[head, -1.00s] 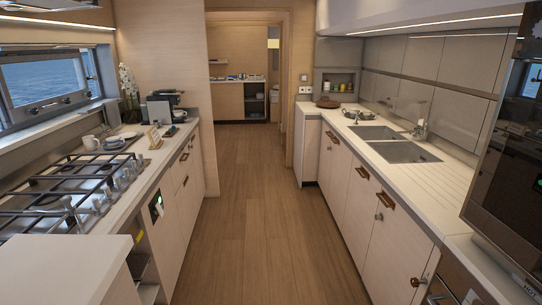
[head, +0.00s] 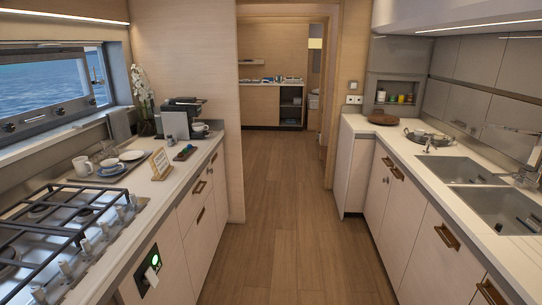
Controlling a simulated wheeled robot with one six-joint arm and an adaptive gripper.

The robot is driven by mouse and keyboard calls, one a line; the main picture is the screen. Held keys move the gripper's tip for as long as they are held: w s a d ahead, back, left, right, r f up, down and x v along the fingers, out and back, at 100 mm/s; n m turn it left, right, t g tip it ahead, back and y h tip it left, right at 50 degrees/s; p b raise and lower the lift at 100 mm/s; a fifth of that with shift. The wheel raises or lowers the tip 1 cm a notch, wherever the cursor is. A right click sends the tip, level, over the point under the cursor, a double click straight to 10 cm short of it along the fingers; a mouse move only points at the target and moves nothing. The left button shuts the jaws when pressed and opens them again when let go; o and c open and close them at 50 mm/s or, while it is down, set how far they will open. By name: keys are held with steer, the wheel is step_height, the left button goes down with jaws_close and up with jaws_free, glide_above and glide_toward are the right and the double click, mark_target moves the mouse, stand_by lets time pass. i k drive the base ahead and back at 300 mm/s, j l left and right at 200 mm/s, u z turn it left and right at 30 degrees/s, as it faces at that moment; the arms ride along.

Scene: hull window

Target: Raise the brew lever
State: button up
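A black and silver coffee machine (head: 183,117) stands on the far end of the left counter in the head view. A white cup (head: 199,128) is at its front right. A dark part juts to the right at the machine's top; I cannot tell at this size whether it is the brew lever. A pale upright panel (head: 175,124) stands in front of the machine and hides part of it. My gripper is not in view.
The left counter holds a gas hob (head: 55,225), a tray (head: 75,179) with cups and a small sign (head: 161,163). Sinks (head: 470,170) are in the right counter. The wooden floor (head: 270,215) between the counters is clear.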

mark_target(180, 100)
steer(key=i+u, duration=0.1)
steer(key=i, duration=0.8)
steer(key=i+l+u, duration=0.1)
steer(key=i, duration=0.75)
steer(key=i+u, duration=0.15)
steer(key=i, duration=0.75)
steer(key=i+l+u, duration=0.1)
steer(key=i, duration=0.75)
steer(key=i+u, duration=0.25)
steer(key=i, duration=0.85)
